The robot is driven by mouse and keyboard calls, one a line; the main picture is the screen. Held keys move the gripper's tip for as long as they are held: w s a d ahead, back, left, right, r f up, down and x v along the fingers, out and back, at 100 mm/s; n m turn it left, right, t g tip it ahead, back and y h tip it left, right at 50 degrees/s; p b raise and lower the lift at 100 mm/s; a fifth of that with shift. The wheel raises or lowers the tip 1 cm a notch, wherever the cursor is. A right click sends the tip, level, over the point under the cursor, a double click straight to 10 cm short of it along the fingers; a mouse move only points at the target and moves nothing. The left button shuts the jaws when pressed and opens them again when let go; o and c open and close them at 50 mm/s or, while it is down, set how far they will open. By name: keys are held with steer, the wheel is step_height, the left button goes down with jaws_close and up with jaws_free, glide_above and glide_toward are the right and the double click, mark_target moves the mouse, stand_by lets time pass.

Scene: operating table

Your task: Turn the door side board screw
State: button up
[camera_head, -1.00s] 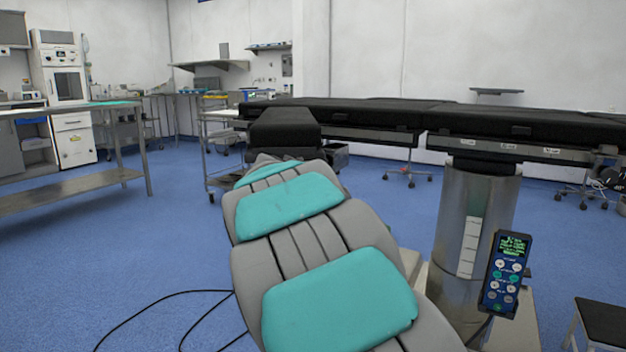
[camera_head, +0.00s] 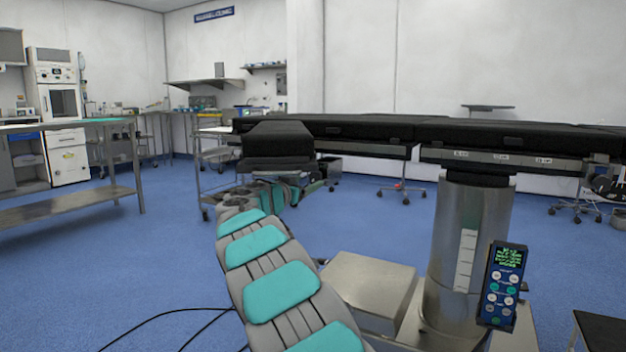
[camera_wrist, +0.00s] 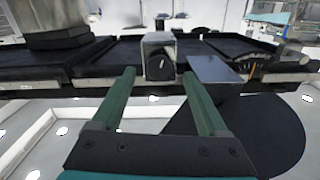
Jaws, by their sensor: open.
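In the wrist view, a pale metal clamp (camera_wrist: 159,42) with a dark round knob (camera_wrist: 158,67), which looks like the side board screw, sits at the edge of the black operating table (camera_wrist: 105,57). The two green fingers of my gripper (camera_wrist: 160,74) are open and empty, one on either side of the knob in the picture. The gap in depth is hard to tell. In the head view, the table (camera_head: 400,128) runs across the room on a steel column (camera_head: 466,250). My arm reaches toward its left end; the gripper is small and unclear there, and I cannot make out the knob.
A flat dark plate (camera_wrist: 213,69) stands close to the right finger in the wrist view. A handheld control (camera_head: 503,285) hangs by the column, above a steel base (camera_head: 370,285). A steel bench (camera_head: 75,205) stands at left. Blue floor is free between.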

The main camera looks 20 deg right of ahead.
mark_target(314, 178)
steer(key=shift+p+x, duration=0.3)
steer(key=shift+x, duration=2)
steer(key=shift+r, duration=0.1)
jaws_close()
